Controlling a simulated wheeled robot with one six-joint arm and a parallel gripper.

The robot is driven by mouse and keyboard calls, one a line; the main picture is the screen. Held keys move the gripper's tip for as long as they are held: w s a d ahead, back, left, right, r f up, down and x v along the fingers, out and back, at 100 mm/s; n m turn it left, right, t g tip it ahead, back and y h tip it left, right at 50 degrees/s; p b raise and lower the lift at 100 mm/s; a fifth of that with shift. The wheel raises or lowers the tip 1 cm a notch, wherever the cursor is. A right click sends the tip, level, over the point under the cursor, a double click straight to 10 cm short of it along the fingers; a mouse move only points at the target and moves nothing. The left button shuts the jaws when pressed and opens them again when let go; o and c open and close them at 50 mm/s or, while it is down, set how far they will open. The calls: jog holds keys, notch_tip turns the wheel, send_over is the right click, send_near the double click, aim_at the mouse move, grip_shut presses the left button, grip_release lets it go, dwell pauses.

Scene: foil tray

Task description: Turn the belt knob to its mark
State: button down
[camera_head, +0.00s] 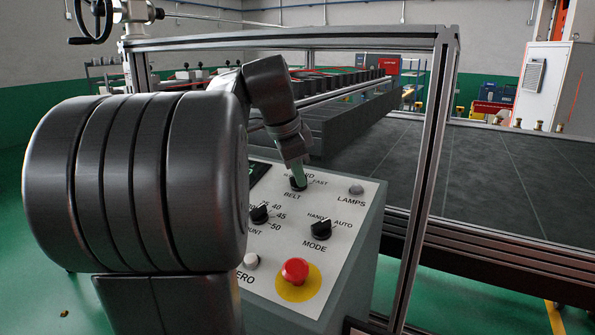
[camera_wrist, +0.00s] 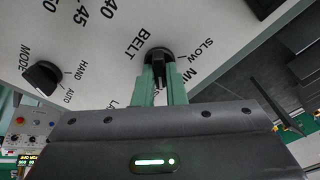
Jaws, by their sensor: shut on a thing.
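The black belt knob (camera_head: 299,185) sits near the top of the sloped white control panel (camera_head: 338,262), just above the word BELT. It also shows in the wrist view (camera_wrist: 157,54), beside the labels BELT and SLOW. My gripper (camera_head: 297,174) reaches down to it from above. In the wrist view its two green fingers (camera_wrist: 159,76) stand on either side of the knob's grip bar, shut on it. The fingers and gripper body hide part of the scale, and FAST reads in the head view. I cannot tell exactly which mark the knob points to.
Close by on the panel are the mode knob (camera_head: 321,230), the count knob (camera_head: 260,214), a red button (camera_head: 295,270) on a yellow disc, a pale ZERO button (camera_head: 251,261) and the LAMPS button (camera_head: 356,188). A metal frame post (camera_head: 430,160) rises at the panel's right.

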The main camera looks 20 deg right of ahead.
jog(key=shift+r+m, duration=0.1)
jog(key=shift+m, duration=0.4)
jog(key=c, duration=1.5)
grip_release()
jog(key=v, duration=1.3)
jog(key=shift+a+r, duration=0.1)
jog(key=shift+r, duration=0.3)
jog(key=shift+f, duration=0.1)
jog(key=x, duration=1.3)
jog(key=shift+f, duration=0.4)
jog(key=shift+r, duration=0.15)
